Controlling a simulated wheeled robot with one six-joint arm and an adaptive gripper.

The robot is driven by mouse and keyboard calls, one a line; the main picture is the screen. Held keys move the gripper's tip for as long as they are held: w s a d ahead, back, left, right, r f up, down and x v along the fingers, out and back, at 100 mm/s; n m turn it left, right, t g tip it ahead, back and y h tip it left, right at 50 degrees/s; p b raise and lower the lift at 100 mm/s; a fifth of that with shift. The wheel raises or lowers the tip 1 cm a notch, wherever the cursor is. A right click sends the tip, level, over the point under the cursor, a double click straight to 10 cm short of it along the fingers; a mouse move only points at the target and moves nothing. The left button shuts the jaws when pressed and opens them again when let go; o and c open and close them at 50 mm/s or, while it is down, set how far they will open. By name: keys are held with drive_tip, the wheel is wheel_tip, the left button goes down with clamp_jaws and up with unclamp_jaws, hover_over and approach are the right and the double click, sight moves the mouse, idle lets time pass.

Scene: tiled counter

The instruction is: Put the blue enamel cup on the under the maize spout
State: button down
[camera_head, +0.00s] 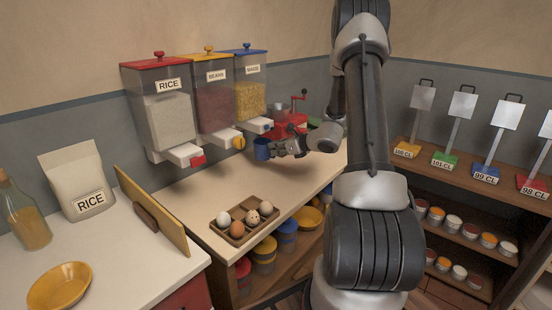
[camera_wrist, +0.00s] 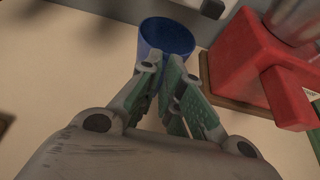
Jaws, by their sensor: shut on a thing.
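The blue enamel cup (camera_head: 262,149) is held upright by my gripper (camera_head: 274,148), just in front of and below the maize dispenser (camera_head: 250,98). That dispenser has a blue lid and yellow grain, and its spout (camera_head: 257,125) sits a little above the cup. In the wrist view the cup (camera_wrist: 168,36) is at the top, with its dark open mouth facing the camera. My gripper (camera_wrist: 165,65) is shut on the cup's near side. I cannot tell whether the cup touches the counter.
A red grinder (camera_wrist: 262,65) on a wooden base stands close to the right of my gripper. The rice dispenser (camera_head: 160,110) and beans dispenser (camera_head: 213,95) are to the left. An egg tray (camera_head: 243,240) sits at the counter's front edge. The counter between is clear.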

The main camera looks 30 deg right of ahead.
drive_tip(key=shift+w+f, duration=0.15)
drive_tip(key=shift+f, duration=1.85)
drive_tip(key=shift+f, duration=0.15)
drive_tip(key=c, duration=1.6)
unclamp_jaws()
